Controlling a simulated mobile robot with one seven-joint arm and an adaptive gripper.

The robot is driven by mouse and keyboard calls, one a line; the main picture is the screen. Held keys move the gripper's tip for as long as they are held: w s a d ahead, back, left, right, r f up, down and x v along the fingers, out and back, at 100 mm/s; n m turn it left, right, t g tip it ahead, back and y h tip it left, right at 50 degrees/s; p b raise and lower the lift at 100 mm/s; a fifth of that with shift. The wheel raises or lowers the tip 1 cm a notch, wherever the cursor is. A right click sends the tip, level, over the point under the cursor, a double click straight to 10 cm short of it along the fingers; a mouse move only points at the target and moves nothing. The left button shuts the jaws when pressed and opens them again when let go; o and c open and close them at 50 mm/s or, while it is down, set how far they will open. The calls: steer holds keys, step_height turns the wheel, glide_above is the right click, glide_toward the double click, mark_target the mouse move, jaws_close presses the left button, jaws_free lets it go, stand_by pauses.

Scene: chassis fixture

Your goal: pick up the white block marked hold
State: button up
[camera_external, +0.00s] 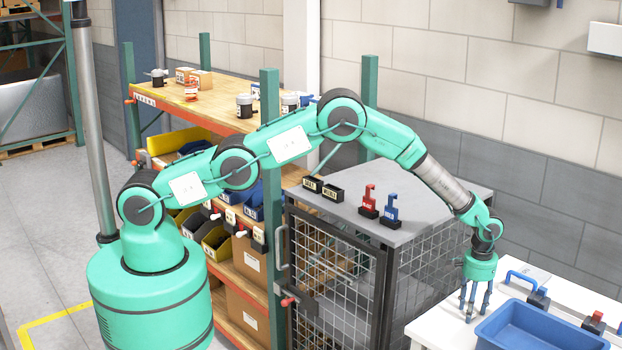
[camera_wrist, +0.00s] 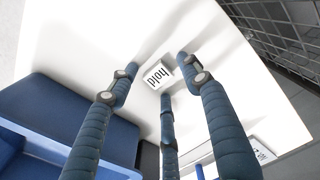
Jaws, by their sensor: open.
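The white block marked hold (camera_wrist: 157,75) stands on the white table (camera_wrist: 85,45) in the wrist view, its black lettering facing the camera. My gripper (camera_wrist: 160,80) points down at it with its blue fingers spread. The fingertips lie around the block with gaps, and one finger comes close to its lower edge; I cannot tell whether it touches. In the external view my gripper (camera_external: 472,308) is low over the left part of the white table (camera_external: 440,328). The block cannot be made out there, hidden by the fingers or too small.
A blue bin (camera_external: 540,328) stands right beside my gripper and also fills the left of the wrist view (camera_wrist: 60,115). A blue handle (camera_external: 526,280) and a red-and-black item (camera_external: 594,322) are on the table. A wire cage (camera_external: 420,265) stands to the left.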

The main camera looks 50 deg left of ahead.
steer(key=c, duration=1.1)
steer(key=shift+o, duration=0.2)
steer(key=shift+r, duration=0.1)
step_height(320, 180, up, 10)
stand_by(0.5)
